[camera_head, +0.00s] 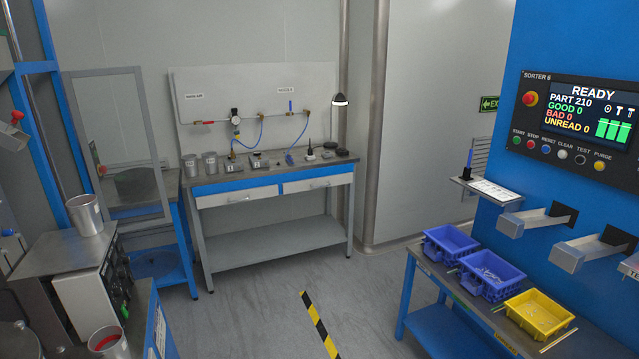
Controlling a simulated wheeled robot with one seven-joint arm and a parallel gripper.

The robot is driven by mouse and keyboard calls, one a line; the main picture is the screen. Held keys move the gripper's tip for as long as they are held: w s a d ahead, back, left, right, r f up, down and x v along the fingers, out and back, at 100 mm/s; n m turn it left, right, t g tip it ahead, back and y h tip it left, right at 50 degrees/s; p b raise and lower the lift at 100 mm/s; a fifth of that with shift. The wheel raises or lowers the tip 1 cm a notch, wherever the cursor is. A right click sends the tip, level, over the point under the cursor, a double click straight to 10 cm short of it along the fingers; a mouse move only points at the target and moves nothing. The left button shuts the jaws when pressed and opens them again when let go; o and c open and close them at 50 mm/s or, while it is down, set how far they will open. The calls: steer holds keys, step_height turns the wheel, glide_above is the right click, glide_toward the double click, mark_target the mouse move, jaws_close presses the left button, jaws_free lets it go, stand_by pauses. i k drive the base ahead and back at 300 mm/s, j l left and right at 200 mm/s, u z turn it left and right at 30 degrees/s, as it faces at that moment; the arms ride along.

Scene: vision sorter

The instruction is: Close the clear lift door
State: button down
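A clear panel in a grey frame, which looks like the lift door (163,140), stands at the left, beside a tall blue frame (52,130). It is upright and seems swung out from that blue frame, so it looks open. The wall and a dark round shape show through it. A small red spot shows near its left edge; I cannot tell whether it is a handle. My gripper is not in view.
A metal cup (85,215) stands on a grey machine top (62,250) in front of the door. A workbench (275,183) with gauges and pots stands behind, to the right. Blue and yellow bins (540,316) sit on a table at right.

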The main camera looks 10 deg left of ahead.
mark_target(67, 76)
steer(key=i+j+u, duration=0.25)
steer(key=i+u, duration=0.15)
steer(key=i, duration=0.3)
steer(key=i+u, duration=0.4)
steer(key=i, duration=0.3)
steer(key=i+l+u, duration=0.15)
steer(key=i+u, duration=0.25)
steer(key=i, duration=0.3)
steer(key=i+l+u, duration=0.1)
steer(key=i+u, duration=0.35)
steer(key=i+l+u, duration=0.25)
steer(key=i+u, duration=0.15)
steer(key=i+l+u, duration=0.75)
steer(key=u, duration=0.15)
steer(key=i+l+u, duration=0.95)
steer(key=l+u, duration=0.2)
steer(key=l, duration=0.2)
